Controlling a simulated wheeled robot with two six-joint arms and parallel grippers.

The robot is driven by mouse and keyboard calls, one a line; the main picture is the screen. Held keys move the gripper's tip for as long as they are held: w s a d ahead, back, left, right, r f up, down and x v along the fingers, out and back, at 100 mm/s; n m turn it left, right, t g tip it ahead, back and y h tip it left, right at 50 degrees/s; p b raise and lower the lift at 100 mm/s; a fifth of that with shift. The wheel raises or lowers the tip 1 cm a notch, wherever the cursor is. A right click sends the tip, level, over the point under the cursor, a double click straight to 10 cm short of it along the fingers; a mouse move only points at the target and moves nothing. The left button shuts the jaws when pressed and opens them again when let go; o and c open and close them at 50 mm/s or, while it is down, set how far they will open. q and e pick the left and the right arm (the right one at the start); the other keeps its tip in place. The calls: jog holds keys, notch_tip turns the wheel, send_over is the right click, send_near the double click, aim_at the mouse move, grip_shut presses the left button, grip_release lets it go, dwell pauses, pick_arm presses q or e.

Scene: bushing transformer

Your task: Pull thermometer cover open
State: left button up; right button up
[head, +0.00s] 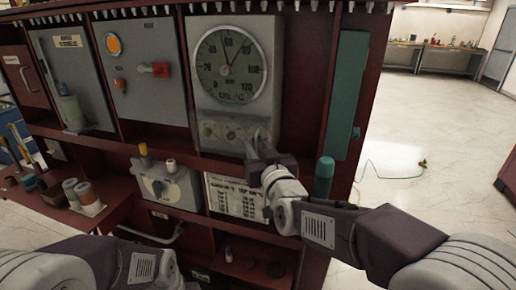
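The thermometer (229,66) is a round dark dial with white markings and a pinkish needle, set in a pale grey housing on the red cabinet. The lower part of the housing, a grey cover strip (218,131) with small round fittings, sits below the dial. My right gripper (258,142) is at the lower right corner of this housing, overlapping its edge. Its fingertips are small and dark against the housing, so I cannot tell their gap or whether they touch it.
Left of the thermometer are grey panels (142,70) with a red switch (160,69). Below are a grey box (166,184) with knobs and a printed label (234,196). A teal panel (345,90) and a teal cylinder (323,177) stand right. Floor on the right is mostly clear.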

grip_shut()
dwell(1.4)
